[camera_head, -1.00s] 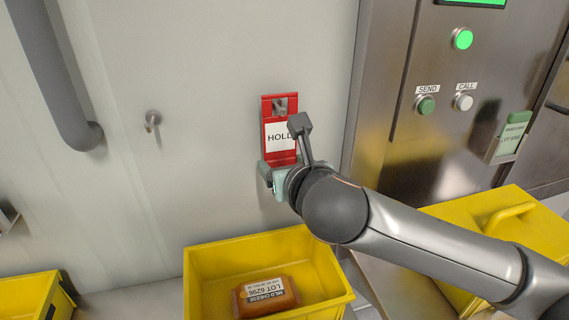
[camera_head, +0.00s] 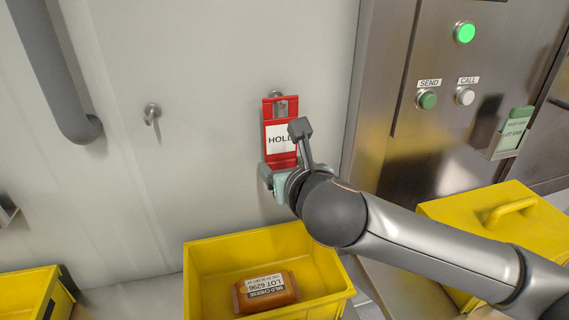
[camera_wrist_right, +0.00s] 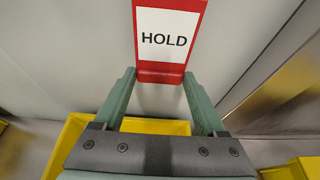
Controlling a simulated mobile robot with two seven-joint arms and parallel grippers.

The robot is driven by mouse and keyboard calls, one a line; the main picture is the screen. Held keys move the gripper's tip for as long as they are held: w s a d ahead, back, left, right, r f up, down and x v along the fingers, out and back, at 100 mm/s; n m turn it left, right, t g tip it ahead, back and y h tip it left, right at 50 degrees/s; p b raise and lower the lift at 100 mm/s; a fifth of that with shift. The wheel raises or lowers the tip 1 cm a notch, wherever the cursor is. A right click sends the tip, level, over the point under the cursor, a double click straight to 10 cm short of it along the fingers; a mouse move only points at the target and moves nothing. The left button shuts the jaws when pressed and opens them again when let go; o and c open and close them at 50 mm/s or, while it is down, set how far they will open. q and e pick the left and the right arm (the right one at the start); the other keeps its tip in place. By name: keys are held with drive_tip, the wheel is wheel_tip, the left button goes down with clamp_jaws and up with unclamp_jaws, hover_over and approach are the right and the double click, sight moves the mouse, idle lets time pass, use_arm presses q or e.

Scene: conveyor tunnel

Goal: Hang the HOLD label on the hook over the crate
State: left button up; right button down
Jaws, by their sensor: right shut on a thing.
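The red HOLD label (camera_head: 280,153), with a white panel, is upright against the wall above the open yellow crate (camera_head: 215,244). My right gripper (camera_head: 276,180) is shut on its lower edge; the wrist view also shows the label (camera_wrist_right: 168,42) between the fingers (camera_wrist_right: 160,85). A metal hook (camera_head: 277,94) shows just above the label's top edge, by the cut-out. Something grey shows through the cut-out; I cannot tell whether the hook bears the label. My arm partly covers the label's right side. My left gripper is not in view.
The crate holds an orange block (camera_head: 267,293) with a lot label. A second, empty hook (camera_head: 152,113) is on the wall at left. A grey pipe (camera_head: 50,75) is farther left. A steel panel with buttons (camera_head: 427,100) and a yellow lidded box (camera_head: 500,225) are at right.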

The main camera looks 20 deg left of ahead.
unclamp_jaws()
drive_tip(key=v, duration=1.2)
drive_tip(key=shift+s+b, duration=0.25)
drive_tip(key=shift+b, duration=0.1)
drive_tip(key=shift+d, duration=0.15)
